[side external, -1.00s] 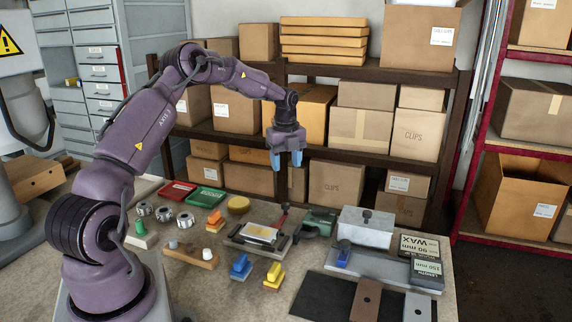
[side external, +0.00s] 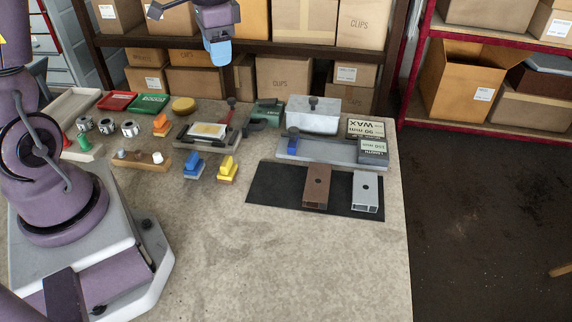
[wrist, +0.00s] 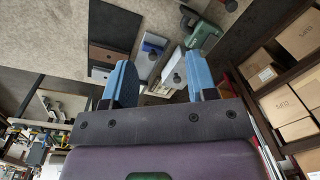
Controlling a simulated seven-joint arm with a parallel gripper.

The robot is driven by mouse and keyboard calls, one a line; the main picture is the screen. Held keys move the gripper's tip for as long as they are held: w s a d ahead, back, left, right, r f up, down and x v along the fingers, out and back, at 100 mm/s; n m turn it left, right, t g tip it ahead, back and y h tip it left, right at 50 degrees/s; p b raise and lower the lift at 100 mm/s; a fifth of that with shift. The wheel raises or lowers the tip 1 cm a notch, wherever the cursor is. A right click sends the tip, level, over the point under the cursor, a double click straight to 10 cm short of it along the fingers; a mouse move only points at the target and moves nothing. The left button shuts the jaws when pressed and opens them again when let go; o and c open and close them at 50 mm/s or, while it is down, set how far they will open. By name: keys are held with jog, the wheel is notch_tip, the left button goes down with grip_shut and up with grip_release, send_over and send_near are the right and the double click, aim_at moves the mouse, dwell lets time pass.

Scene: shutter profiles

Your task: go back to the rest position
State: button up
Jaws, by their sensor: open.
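My gripper (side external: 217,46) hangs in the air above the far side of the table in the side external view, in front of the shelf boxes. Its blue fingers point down. In the wrist view my gripper (wrist: 160,82) shows two blue fingers set wide apart, with nothing held between them. The table (side external: 290,265) lies below, well clear of the fingers.
A black mat (side external: 275,185) holds a brown profile (side external: 317,188) and a silver profile (side external: 366,192). Blue (side external: 194,167) and yellow (side external: 228,170) handled blocks, trays and tools fill the back. The table's front is clear. Shelves with boxes (side external: 284,78) stand behind.

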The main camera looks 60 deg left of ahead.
jog(key=s+d+r+n+t, duration=0.1)
jog(key=s+d+r+t, duration=0.1)
jog(key=s+d+r, duration=0.2)
jog(key=s+d+r+n+t, duration=0.1)
jog(key=s+d+r+t, duration=0.2)
jog(key=s+d, duration=0.7)
jog(key=shift+s+d+r+h, duration=0.15)
jog(key=shift+d+r+h, duration=0.25)
jog(key=shift+r, duration=0.45)
